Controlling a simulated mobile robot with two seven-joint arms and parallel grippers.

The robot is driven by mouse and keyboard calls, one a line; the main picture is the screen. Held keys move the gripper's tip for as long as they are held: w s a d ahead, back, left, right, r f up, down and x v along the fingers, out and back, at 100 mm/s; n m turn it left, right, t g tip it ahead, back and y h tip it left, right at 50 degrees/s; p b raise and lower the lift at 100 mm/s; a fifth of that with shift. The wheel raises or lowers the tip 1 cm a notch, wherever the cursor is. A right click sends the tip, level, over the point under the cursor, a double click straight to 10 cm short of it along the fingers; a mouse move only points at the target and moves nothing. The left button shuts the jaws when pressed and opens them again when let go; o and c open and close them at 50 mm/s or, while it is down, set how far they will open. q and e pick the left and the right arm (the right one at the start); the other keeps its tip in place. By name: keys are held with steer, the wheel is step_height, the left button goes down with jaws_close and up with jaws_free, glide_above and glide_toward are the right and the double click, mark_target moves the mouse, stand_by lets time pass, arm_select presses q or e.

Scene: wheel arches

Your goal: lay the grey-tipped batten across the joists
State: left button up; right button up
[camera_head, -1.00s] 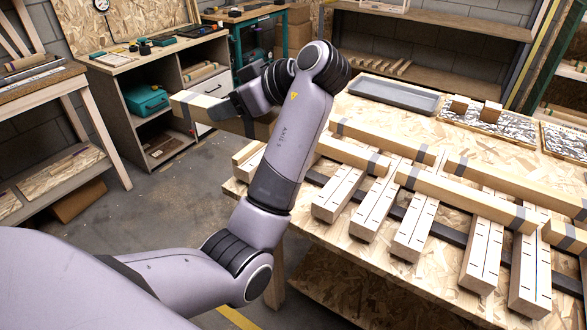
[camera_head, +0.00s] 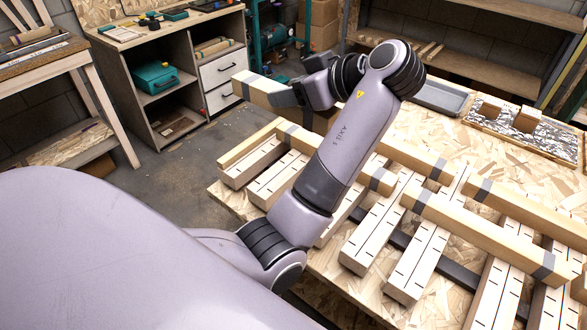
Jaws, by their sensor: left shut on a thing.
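My left gripper (camera_head: 300,93) is shut on a pale wooden batten (camera_head: 259,91) with grey on it, held in the air beyond the table's far left part. My forearm hides part of this batten and part of the table. Several pale wooden joists (camera_head: 426,262) with dark marks on their tops lie side by side on the table (camera_head: 345,290). Other battens with grey bands lie across them, including one at the left (camera_head: 246,146) and one at the right (camera_head: 485,228). My right gripper is not in view.
A grey tray (camera_head: 440,97) and a box of metal parts (camera_head: 540,137) stand at the table's back. A cabinet with a teal case (camera_head: 156,77) stands behind at the left. Grey floor lies between it and the table.

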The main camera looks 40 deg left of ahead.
arm_select(q)
step_height(320, 180, down, 19)
steer(key=shift+s+r+b, duration=0.1)
steer(key=shift+r+b, duration=0.05)
steer(key=shift+b, duration=0.15)
steer(key=o, duration=0.8)
steer(key=shift+f, duration=0.2)
steer(key=shift+c, duration=0.2)
steer(key=o, duration=0.4)
steer(key=shift+r, duration=0.2)
